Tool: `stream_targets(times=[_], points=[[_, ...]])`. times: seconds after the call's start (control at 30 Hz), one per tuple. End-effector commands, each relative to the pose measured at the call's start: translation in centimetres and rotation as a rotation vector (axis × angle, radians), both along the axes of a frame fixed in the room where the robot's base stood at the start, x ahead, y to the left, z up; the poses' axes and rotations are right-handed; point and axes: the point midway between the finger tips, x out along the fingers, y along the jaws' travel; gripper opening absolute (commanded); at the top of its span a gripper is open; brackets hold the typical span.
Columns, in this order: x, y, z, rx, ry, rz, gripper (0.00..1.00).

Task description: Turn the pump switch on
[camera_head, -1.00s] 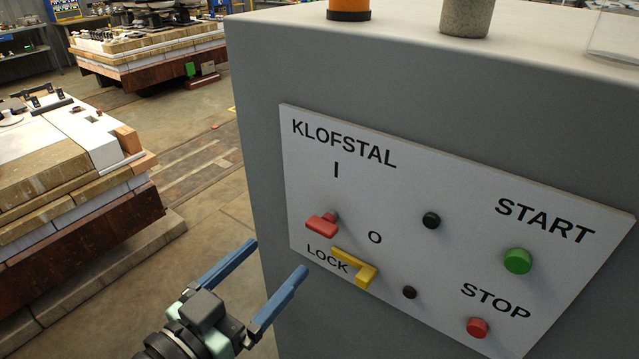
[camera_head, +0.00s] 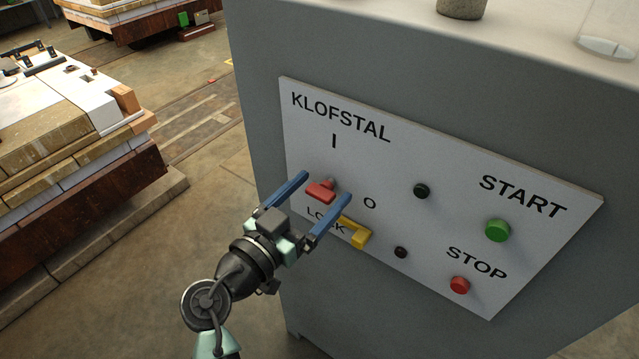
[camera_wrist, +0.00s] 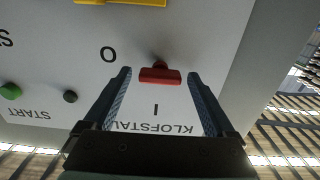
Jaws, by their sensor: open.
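The red switch handle (camera_head: 321,191) sticks out of the white control panel (camera_head: 400,165) on the grey cabinet, below the "I" mark and left of the "O" mark. Its bar lies nearly level. My gripper (camera_head: 323,186) is open in front of the panel, one blue finger on each side of the red handle. In the wrist view the red handle (camera_wrist: 160,76) lies between the two fingertips (camera_wrist: 159,76), with a gap on both sides. The yellow lock lever (camera_head: 357,234) sits just below, partly next to the right finger.
A grey cylinder (camera_head: 461,8) and a clear container (camera_head: 608,35) stand on the cabinet top.

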Motion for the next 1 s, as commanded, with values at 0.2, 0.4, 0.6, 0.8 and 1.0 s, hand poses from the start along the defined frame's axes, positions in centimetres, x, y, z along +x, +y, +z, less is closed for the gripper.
stream_targets(times=[0.2, 0.4, 0.6, 0.8, 1.0], points=[[0.62, -0.54, -0.03, 0.001, 0.001, -0.001, 0.90], [0.61, -0.50, -0.04, 0.001, 0.001, 0.000, 0.86], [0.59, -0.48, -0.03, 0.000, 0.000, 0.000, 0.50], [0.58, -0.47, -0.02, 0.000, 0.000, 0.000, 0.14], [0.58, -0.47, -0.03, -0.004, 0.003, 0.000, 0.04]])
